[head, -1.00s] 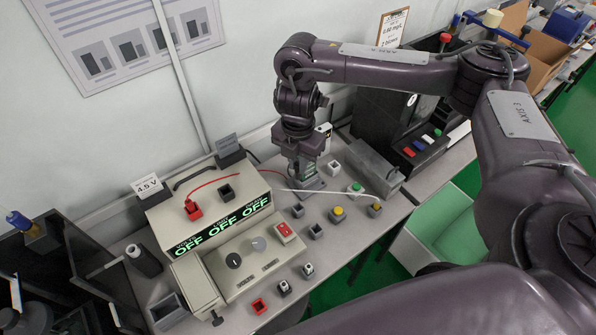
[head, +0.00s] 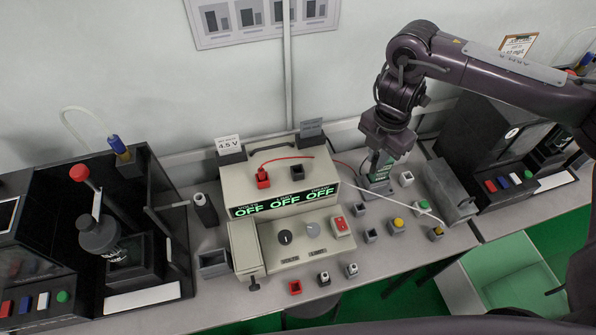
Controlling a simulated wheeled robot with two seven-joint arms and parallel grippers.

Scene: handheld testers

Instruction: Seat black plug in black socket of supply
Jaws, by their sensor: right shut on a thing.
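The supply (head: 241,187) is a beige box with three green OFF readouts. Its red socket holds a red plug (head: 263,179) with a red lead. Its black socket (head: 298,172) looks empty from here. My right gripper (head: 380,166) points down to the right of the supply, over a grey block (head: 378,186). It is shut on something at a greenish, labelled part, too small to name. I cannot make out the black plug; it may be hidden at the gripper. My left gripper is not in view.
Small buttons and sockets, including a yellow button (head: 397,225), stand right of and in front of the supply. A thin white lead (head: 410,206) crosses them. A 4.5 V sign (head: 230,147) stands behind. Dark cases stand left and right.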

